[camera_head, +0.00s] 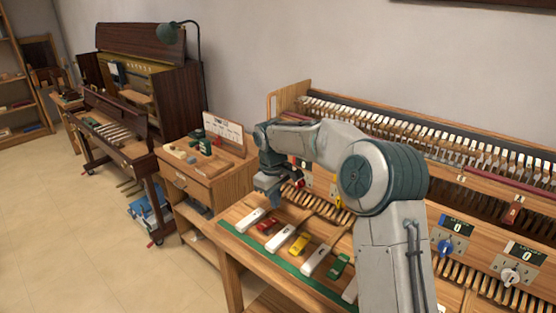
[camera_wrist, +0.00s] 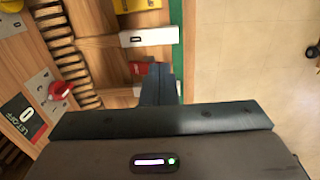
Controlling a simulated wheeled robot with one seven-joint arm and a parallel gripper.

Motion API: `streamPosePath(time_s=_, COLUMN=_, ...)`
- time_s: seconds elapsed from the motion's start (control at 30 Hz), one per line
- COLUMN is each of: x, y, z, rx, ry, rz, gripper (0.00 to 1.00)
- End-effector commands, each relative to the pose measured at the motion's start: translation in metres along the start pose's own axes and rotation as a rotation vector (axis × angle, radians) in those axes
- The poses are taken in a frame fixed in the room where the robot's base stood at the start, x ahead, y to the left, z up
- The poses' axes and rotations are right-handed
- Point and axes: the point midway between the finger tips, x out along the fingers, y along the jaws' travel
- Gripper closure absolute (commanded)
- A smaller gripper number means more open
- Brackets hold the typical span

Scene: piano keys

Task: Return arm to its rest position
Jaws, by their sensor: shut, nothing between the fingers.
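My arm reaches from the lower right over the wooden key bench (camera_head: 235,210) in the head view. My gripper (camera_head: 267,194) hangs above the far left end of the row of keys, apart from them as far as I can tell. In the wrist view its dark fingers (camera_wrist: 158,85) are together with nothing between them. Below them a red key block (camera_wrist: 141,68) is partly hidden by the fingers. A white key block (camera_wrist: 146,38) and a yellow one (camera_wrist: 135,5) lie farther up the picture.
The piano action frame (camera_head: 470,160) stands behind and right of my arm, with a blue knob (camera_head: 445,248). A tool cabinet (camera_head: 205,185) stands left of the bench. An upright piano (camera_head: 150,75) is farther left. The tiled floor (camera_head: 70,230) at left is open.

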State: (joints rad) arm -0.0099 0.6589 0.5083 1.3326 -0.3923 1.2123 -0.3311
Motion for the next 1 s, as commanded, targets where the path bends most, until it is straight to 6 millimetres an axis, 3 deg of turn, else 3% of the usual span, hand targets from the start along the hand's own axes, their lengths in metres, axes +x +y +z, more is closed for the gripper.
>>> streamPosePath(time_s=0.2, x=-0.041, y=-0.013, z=0.052, rx=0.093, ry=-0.003, rz=0.064, gripper=1.0)
streamPosePath(time_s=0.5, x=-0.082, y=-0.04, z=0.148, rx=0.299, ry=0.022, rz=0.124, gripper=1.0)
streamPosePath(time_s=0.8, x=-0.096, y=-0.08, z=0.247, rx=0.55, ry=0.092, rz=0.137, gripper=1.0)
streamPosePath(time_s=1.0, x=-0.088, y=-0.114, z=0.305, rx=0.722, ry=0.164, rz=0.115, gripper=1.0)
